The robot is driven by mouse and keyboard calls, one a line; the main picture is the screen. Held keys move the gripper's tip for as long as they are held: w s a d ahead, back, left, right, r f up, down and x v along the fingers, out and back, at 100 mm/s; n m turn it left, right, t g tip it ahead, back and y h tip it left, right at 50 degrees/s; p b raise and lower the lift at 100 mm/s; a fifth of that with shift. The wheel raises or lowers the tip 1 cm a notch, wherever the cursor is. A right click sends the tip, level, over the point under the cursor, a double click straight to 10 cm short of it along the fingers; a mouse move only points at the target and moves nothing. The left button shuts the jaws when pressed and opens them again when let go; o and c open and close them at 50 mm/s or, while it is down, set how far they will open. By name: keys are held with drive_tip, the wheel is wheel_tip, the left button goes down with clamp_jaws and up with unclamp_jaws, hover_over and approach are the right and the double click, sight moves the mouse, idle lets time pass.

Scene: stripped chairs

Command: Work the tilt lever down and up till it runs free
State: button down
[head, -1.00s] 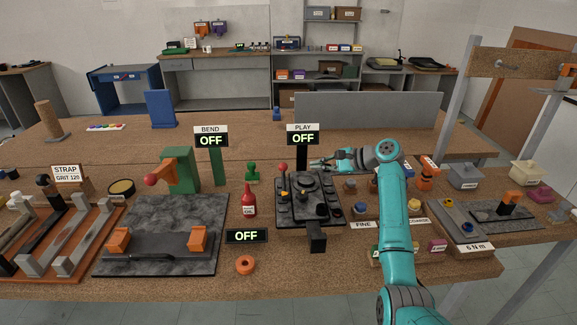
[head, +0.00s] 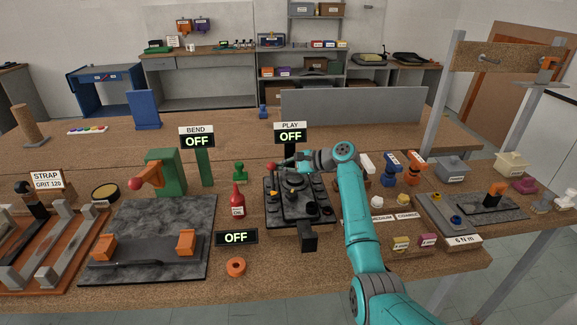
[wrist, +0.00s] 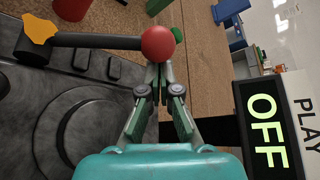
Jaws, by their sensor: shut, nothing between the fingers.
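The tilt lever has a red ball knob (head: 271,167) and stands at the back left of a dark chair mechanism (head: 312,222). In the wrist view the red knob (wrist: 158,43) tops a black rod (wrist: 95,41) with a yellow-orange piece at its far end. My gripper (head: 281,166) is at the knob's right side in the head view. In the wrist view my gripper (wrist: 158,74) has its fingertips together right by the knob, with nothing held. I cannot tell whether they touch it.
The PLAY display (head: 290,135) reads OFF and stands just behind the mechanism, near my wrist. A red oil bottle (head: 238,201) and a green stamp-like piece (head: 240,172) stand to the left. Several small knobs and parts crowd the bench right of my arm.

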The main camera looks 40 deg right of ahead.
drive_tip(key=shift+w+a, duration=0.15)
idle(0.4)
drive_tip(key=s+r+n+t, duration=0.1)
drive_tip(key=s+a+r+n+t, duration=0.1)
drive_tip(key=shift+a+r+n, duration=0.1)
drive_tip(key=shift+r+n, duration=0.3)
drive_tip(key=s+r+n+t, duration=0.1)
drive_tip(key=s+a+r+n, duration=0.1)
drive_tip(key=shift+a+n+t, duration=0.25)
drive_tip(key=shift+n+t, duration=0.05)
drive_tip(key=shift+t, duration=0.1)
drive_tip(key=shift+s+a+r, duration=0.15)
drive_tip(key=shift+s, duration=0.15)
drive_tip(key=shift+s+a+r, duration=0.15)
drive_tip(key=shift+s+a, duration=0.2)
drive_tip(key=shift+s, duration=0.15)
drive_tip(key=shift+s+a+r, duration=0.15)
drive_tip(key=shift+s+a, duration=0.2)
drive_tip(key=shift+s, duration=0.15)
